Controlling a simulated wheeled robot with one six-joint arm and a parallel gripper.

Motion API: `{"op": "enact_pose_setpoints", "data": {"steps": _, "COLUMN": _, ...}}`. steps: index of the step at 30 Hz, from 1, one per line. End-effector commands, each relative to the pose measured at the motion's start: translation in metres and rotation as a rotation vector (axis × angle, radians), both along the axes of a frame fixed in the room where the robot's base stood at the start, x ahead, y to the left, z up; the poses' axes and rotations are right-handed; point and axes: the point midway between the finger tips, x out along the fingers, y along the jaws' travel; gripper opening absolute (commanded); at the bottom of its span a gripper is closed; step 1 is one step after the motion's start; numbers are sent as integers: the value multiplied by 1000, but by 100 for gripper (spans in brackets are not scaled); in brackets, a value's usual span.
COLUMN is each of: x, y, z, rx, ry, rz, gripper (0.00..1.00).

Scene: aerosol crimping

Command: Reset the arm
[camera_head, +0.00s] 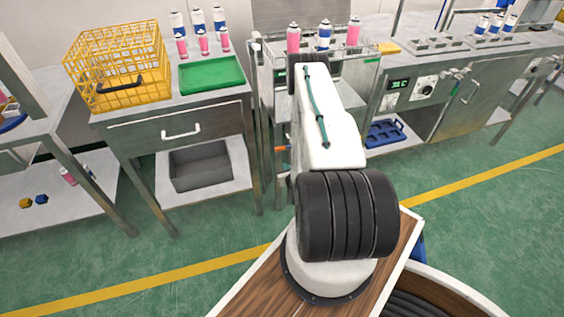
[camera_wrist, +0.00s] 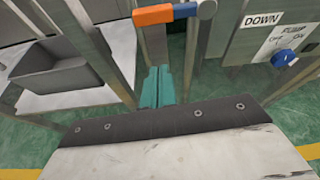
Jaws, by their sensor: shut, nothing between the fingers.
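My gripper (camera_wrist: 157,88) shows in the wrist view as two teal fingers side by side, closed together with nothing between them. It points down in front of the metal frame of the middle bench, over the green floor. In the head view my white arm rises from my base toward the middle bench, and the gripper is hidden behind it.
An orange and blue handle (camera_wrist: 166,14) lies just beyond the fingers, near a pump panel (camera_wrist: 283,40). A grey bin (camera_head: 197,167) stands on the left bench's lower shelf. That bench holds a yellow crate (camera_head: 82,67) and green tray (camera_head: 211,73). Cans (camera_head: 293,39) stand on the middle bench.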

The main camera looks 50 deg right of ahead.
Motion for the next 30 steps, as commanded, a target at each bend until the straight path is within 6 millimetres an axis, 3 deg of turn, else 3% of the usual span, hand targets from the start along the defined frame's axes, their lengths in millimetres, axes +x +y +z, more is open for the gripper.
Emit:
{"op": "enact_pose_setpoints", "data": {"steps": 7, "x": -29, "y": 19, "z": 11, "rx": 3, "ry": 1, "rz": -1, "gripper": 0}}
{"op": "enact_pose_setpoints", "data": {"steps": 20, "x": -34, "y": 22, "z": 13, "rx": -22, "ry": 19, "rz": 10, "gripper": 0}}
{"op": "enact_pose_setpoints", "data": {"steps": 23, "x": -37, "y": 26, "z": 2, "rx": -78, "ry": 129, "rz": 61, "gripper": 0}}
{"op": "enact_pose_setpoints", "data": {"steps": 25, "x": -45, "y": 33, "z": -16, "rx": -119, "ry": 275, "rz": 128, "gripper": 0}}
{"op": "enact_pose_setpoints", "data": {"steps": 28, "x": -68, "y": 53, "z": -47, "rx": -156, "ry": 533, "rz": 274, "gripper": 0}}
{"op": "enact_pose_setpoints", "data": {"steps": 30, "x": -80, "y": 61, "z": -55, "rx": -187, "ry": 696, "rz": 397, "gripper": 0}}
